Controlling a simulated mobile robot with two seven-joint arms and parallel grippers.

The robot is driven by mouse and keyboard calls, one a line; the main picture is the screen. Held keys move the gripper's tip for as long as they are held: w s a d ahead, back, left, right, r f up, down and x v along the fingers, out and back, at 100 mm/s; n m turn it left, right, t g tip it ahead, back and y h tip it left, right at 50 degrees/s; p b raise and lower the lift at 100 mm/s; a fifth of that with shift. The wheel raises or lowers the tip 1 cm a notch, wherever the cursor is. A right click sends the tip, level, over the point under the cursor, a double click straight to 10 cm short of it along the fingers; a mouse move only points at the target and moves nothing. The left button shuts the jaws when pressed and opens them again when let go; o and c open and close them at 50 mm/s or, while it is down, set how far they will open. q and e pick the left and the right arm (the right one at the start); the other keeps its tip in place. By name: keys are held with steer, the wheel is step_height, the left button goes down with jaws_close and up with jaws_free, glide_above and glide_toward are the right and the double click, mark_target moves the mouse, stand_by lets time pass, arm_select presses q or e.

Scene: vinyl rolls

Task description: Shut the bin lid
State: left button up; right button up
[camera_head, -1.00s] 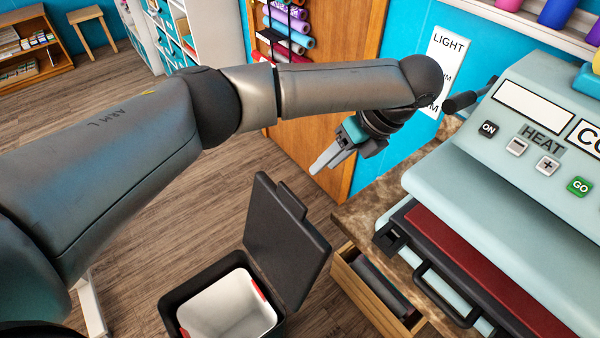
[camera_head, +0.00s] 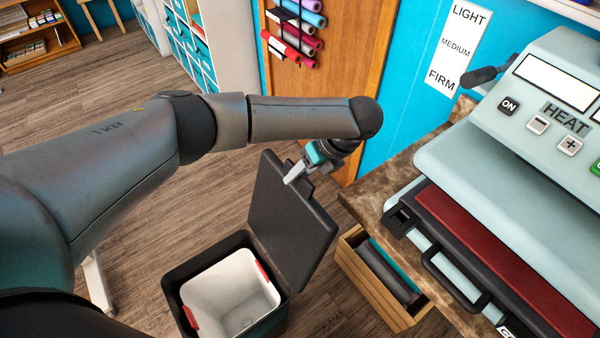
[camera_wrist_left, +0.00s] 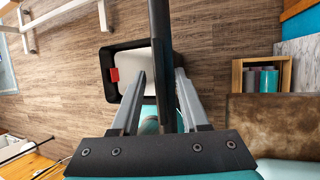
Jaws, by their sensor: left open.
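The black bin (camera_head: 178,287) stands on the wooden floor with a white liner (camera_head: 222,290) and red tabs inside. Its dark lid (camera_head: 290,228) is raised, tilted up on the bin's right side. My left gripper (camera_head: 291,178) is at the lid's upper edge, near its tab. In the left wrist view the open fingers (camera_wrist_left: 160,90) have the lid (camera_wrist_left: 160,50), seen edge-on as a dark bar, running between them. The bin (camera_wrist_left: 108,62) shows below and behind it. I cannot tell whether a finger touches the lid. My right gripper is out of view.
A heat press (camera_head: 530,190) stands on a brown counter (camera_head: 375,190) at the right. An open wooden drawer (camera_head: 372,290) holding rolls sticks out close to the bin's right. A wooden door (camera_head: 345,70) is behind.

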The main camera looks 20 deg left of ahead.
arm_select(q)
steer(key=shift+a+f, duration=0.1)
steer(key=shift+f, duration=0.05)
steer(key=shift+c, duration=0.2)
jaws_close()
stand_by(1.2)
